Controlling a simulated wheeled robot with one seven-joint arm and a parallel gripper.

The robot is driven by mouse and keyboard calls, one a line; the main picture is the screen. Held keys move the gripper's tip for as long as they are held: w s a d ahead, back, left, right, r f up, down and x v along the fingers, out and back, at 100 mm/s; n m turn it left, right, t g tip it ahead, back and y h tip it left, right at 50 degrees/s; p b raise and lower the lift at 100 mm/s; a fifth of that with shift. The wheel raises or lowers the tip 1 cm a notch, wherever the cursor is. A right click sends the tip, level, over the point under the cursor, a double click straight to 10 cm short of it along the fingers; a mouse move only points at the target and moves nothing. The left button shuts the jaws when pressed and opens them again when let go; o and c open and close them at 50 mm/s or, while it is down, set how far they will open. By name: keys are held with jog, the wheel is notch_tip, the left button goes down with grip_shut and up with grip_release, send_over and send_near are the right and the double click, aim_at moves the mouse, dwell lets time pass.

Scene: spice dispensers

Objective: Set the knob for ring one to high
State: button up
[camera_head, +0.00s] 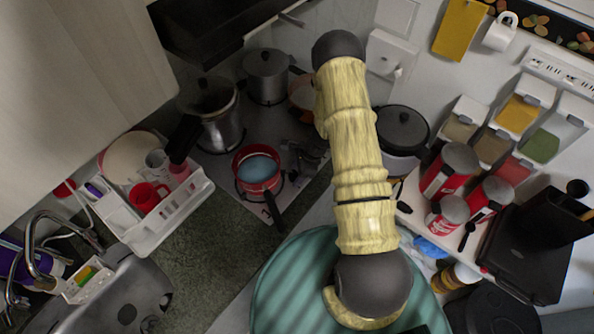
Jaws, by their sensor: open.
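The grey stove top (232,196) lies left of centre. A red pan (243,168) with bluish contents and a dark handle stands on its front part. A steel pot (222,132) and a lidded pot (266,84) stand behind it. Small dark and reddish marks show at the stove's front corner; I cannot tell which is the knob for ring one, nor its setting. My yellow arm rises from the bottom and bends at the top. A small dark jointed shape right of the red pan appears to be my gripper (297,157), low over the stove's right side, open, partly hidden by my arm.
A white dish rack (158,232) with red cups stands left of the stove, above the sink (118,300). A dark-lidded cooker (402,130), red cans (450,170) and wall spice dispensers (517,115) are at right. A green round table (285,285) fills the bottom middle.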

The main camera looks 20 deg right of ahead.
jog(key=c, duration=1)
